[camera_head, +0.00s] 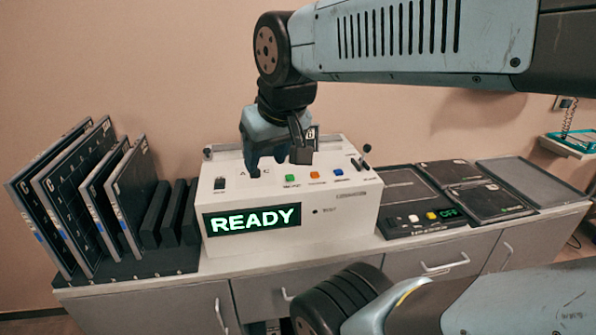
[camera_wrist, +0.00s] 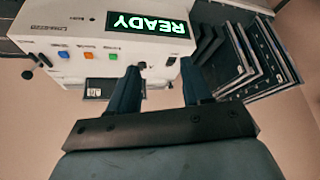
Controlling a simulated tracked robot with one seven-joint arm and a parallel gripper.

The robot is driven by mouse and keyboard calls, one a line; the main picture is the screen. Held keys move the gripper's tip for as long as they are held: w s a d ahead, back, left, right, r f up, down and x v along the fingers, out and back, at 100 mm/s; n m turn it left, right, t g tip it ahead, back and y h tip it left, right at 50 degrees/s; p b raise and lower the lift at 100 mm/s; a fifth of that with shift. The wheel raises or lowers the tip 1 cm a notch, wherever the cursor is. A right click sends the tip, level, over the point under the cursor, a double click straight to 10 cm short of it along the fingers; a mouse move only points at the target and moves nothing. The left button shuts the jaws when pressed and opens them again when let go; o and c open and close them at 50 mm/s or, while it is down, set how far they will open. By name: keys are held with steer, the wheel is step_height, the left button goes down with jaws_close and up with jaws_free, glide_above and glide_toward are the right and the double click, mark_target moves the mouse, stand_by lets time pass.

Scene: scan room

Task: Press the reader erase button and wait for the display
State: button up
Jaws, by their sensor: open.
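The white reader (camera_head: 345,205) stands on the counter and its front display (camera_head: 252,219) reads READY in green. On its top are a green button (camera_head: 291,178), an orange button (camera_head: 314,175) and a blue button (camera_head: 339,171). Their labels are too small to read, so I cannot tell which is erase. My gripper (camera_head: 278,163) is open and empty, pointing down over the reader's top, left of the green button. In the wrist view the reader appears inverted, with the green button (camera_wrist: 113,57), orange button (camera_wrist: 88,57) and blue button (camera_wrist: 63,56) beside one finger.
Dark upright plates (camera_head: 75,195) stand in a rack at the left of the reader. A dark console (camera_head: 420,219) with small buttons and several flat panels (camera_head: 487,200) lie on the right of the counter. A small teal-edged device (camera_head: 572,141) is at the far right.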

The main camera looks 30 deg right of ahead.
steer(key=shift+c, duration=0.2)
jaws_close()
stand_by(1.5)
